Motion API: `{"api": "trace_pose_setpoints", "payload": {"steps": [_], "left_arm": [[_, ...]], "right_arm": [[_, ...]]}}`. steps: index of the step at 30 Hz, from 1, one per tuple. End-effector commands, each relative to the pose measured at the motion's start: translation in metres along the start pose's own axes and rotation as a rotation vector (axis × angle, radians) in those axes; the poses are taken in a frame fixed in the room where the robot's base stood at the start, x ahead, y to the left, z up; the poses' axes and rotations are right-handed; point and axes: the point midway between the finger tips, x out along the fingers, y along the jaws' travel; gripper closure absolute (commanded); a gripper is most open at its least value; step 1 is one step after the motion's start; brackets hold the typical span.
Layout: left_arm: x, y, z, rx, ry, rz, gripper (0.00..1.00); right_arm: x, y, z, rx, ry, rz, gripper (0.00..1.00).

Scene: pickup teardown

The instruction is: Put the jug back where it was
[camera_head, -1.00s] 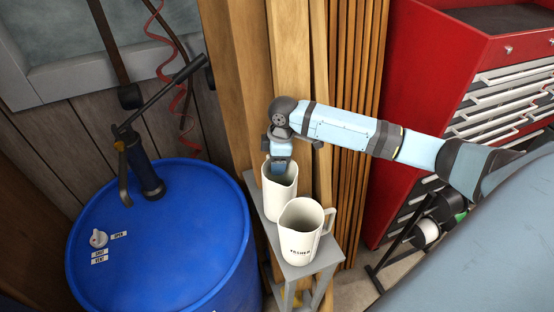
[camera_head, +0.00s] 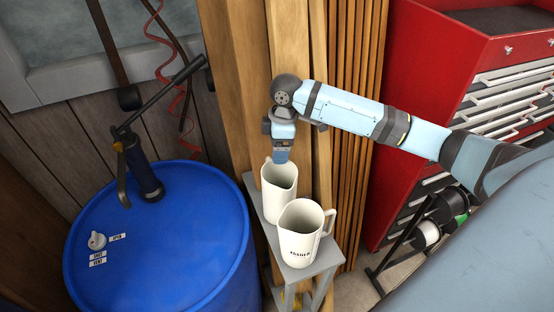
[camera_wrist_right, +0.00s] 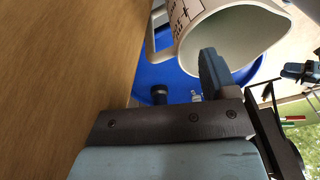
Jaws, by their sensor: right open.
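Two off-white jugs stand upright, one behind the other, on a narrow grey stand (camera_head: 327,262). The front jug (camera_head: 300,240) has dark lettering and its handle on the right. The rear jug (camera_head: 279,192) stands close behind it, partly covered by it. My right gripper (camera_head: 281,157) is open and points down at the back rim of the rear jug, its tips just above or at the rim; contact is unclear. In the right wrist view a jug (camera_wrist_right: 235,40) with a handle and lettering is close to one finger; the other finger is not clear. My left gripper is not seen.
A blue drum (camera_head: 160,250) with a hand pump (camera_head: 143,170) stands left of the stand. Wooden boards (camera_head: 240,90) rise right behind the jugs. A red tool chest (camera_head: 425,60) stands to the right. The stand top has little free room.

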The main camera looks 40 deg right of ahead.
Motion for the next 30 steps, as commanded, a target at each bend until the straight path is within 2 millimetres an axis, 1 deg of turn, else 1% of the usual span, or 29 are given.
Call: {"api": "trace_pose_setpoints", "payload": {"steps": [1, 3, 6, 10, 15, 30], "left_arm": [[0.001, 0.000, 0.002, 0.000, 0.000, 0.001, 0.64], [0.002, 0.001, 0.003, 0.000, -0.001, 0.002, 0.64], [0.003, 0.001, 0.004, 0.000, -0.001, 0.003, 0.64], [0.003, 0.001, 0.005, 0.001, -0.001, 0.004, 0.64], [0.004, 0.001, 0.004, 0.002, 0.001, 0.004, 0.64], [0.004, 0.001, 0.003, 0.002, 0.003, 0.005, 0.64]], "right_arm": [[-0.011, 0.001, 0.000, -0.001, 0.000, 0.004, 0.21], [-0.026, 0.001, 0.000, -0.001, 0.001, 0.003, 0.21], [-0.042, 0.001, 0.000, 0.000, 0.000, 0.002, 0.21], [-0.055, 0.001, 0.000, 0.001, 0.000, 0.001, 0.21], [-0.061, 0.000, 0.000, 0.000, -0.001, 0.000, 0.21], [-0.061, 0.000, 0.000, 0.001, -0.001, -0.001, 0.21]]}}
